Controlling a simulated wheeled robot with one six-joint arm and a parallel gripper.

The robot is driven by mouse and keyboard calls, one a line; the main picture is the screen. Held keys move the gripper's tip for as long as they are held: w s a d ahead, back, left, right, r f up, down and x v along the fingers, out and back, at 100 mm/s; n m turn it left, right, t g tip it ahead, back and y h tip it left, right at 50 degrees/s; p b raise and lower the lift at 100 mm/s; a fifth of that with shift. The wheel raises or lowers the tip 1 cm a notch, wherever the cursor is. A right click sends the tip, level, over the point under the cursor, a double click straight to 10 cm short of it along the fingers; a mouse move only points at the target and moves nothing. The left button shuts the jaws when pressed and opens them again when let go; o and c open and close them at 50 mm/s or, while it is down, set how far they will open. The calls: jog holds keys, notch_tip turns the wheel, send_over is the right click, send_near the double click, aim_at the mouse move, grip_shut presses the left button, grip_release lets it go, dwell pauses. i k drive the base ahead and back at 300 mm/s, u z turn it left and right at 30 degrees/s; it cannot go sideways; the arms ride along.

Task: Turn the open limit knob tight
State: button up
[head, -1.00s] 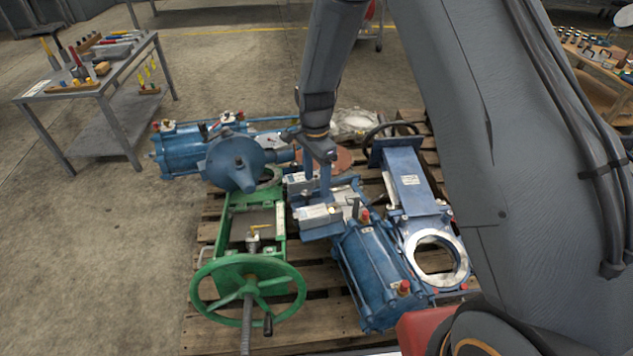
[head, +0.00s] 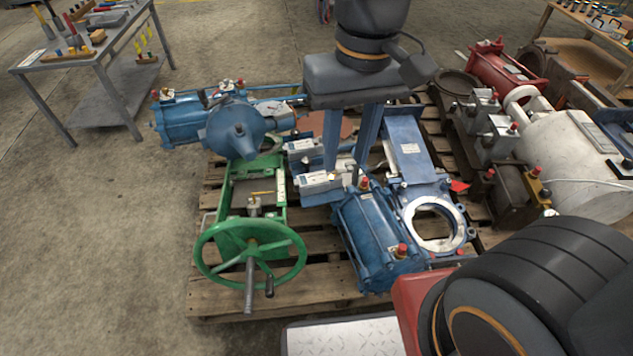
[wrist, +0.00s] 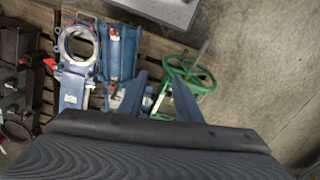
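My gripper (head: 347,172) hangs over the middle of the pallet in the head view, with its two blue fingers apart and nothing seen between them. It also shows open in the wrist view (wrist: 158,74). Behind and below the fingers are grey boxes (head: 318,182) on a blue valve actuator (head: 375,235), which has red-capped knobs (head: 402,250). I cannot tell which knob is the open limit knob. The fingers partly hide the boxes. No contact is visible.
A green handwheel (head: 250,257) stands at the pallet's front left. A blue gate valve (head: 410,150) lies right of the actuator. More red and white machinery (head: 570,150) stands at the right. A grey tool table (head: 90,62) is at the back left, with clear floor beside it.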

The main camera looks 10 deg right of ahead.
aim_at(307, 162)
jog(key=u, duration=0.3)
jog(key=k, duration=1)
jog(key=z, duration=0.35)
